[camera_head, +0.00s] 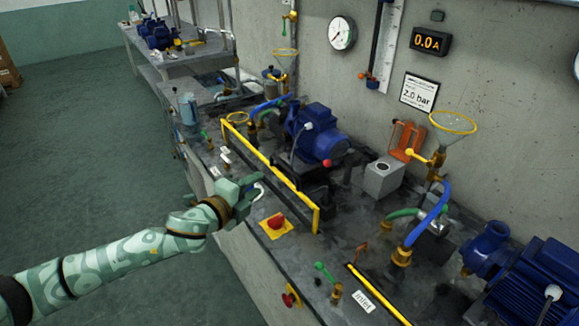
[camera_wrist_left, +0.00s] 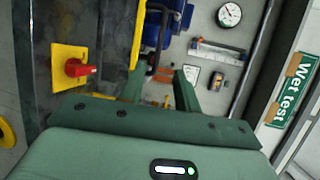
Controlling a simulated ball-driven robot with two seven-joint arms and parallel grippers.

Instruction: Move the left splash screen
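The left splash screen is a long clear panel with a yellow frame (camera_head: 272,171), standing upright along the front of the bench before a blue pump. Its yellow edge (camera_wrist_left: 141,35) also shows at the top of the left wrist view. My left gripper (camera_head: 256,186) is just on the near side of the screen, close to the middle of its length. Its two green fingers (camera_wrist_left: 158,88) are apart with nothing seen between them. I cannot tell whether a finger touches the frame. My right gripper is in neither view.
A red knob on a yellow plate (camera_head: 276,223) sits just right of my left gripper; it is close in the wrist view (camera_wrist_left: 75,68). The blue pump (camera_head: 317,134) stands behind the screen. Another yellow-edged strip (camera_head: 378,294) lies to the right. Open floor (camera_head: 90,140) is at left.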

